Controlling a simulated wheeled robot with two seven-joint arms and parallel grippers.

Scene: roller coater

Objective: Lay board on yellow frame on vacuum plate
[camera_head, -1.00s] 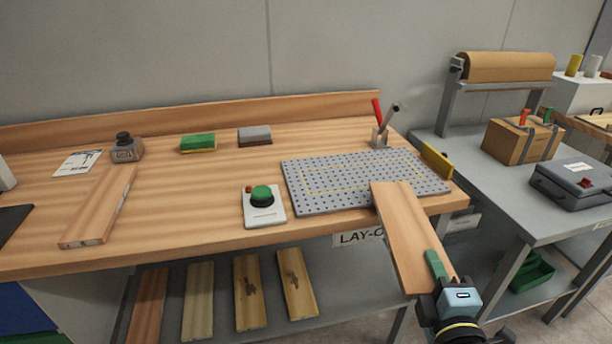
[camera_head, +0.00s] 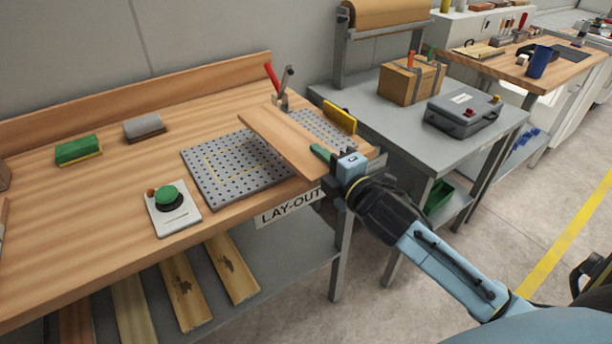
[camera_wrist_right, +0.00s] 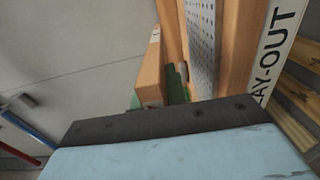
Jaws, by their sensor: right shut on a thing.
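A light wooden board (camera_head: 280,138) is held in my right gripper (camera_head: 328,155), which is shut on its near right end. The board lies across the right part of the grey perforated vacuum plate (camera_head: 222,178) in the head view, angled to the yellow frame outline (camera_head: 209,171) marked on the plate. Whether the board touches the plate I cannot tell. In the right wrist view the board (camera_wrist_right: 152,75) shows edge-on beside the plate (camera_wrist_right: 201,45). The board hides the right part of the yellow outline. My left gripper is not in view.
A control box with a green button (camera_head: 167,195) sits left of the plate. A red-handled lever (camera_head: 280,92) stands behind it, and a yellow block (camera_head: 340,117) is at its right edge. More boards (camera_head: 184,290) lie on the shelf below. A grey table (camera_head: 385,125) stands to the right.

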